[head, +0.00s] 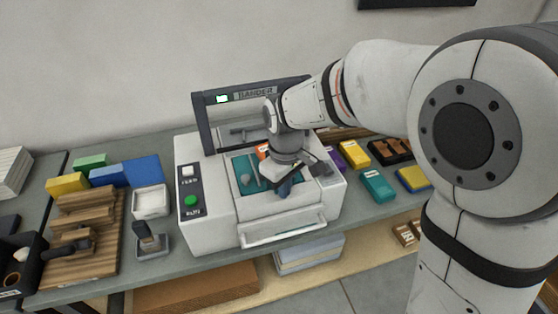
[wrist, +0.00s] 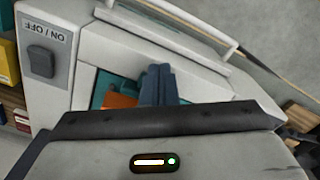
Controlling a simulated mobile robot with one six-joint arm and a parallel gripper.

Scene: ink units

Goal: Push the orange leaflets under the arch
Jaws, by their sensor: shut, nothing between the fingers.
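The white banding machine (head: 215,217) stands on the bench, with a dark arch (head: 204,126) marked BANDER across its back. The orange leaflets (head: 262,151) lie on the machine's teal bed (head: 237,165), near the arch and mostly hidden behind my gripper. In the wrist view the orange leaflets (wrist: 119,101) show as a small patch beside the fingers. My gripper (head: 285,188) is shut and empty, pointing down over the front part of the bed. Its closed fingers also show in the wrist view (wrist: 158,82). I cannot tell whether they touch the leaflets.
A control panel with a green button (head: 191,201) is on the machine's left side. Wooden blocks (head: 80,235), a white tray (head: 150,201) and a stamp (head: 150,240) stand to the left. Teal (head: 377,187) and yellow (head: 354,153) boxes lie to the right. A front tray (head: 284,231) juts out.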

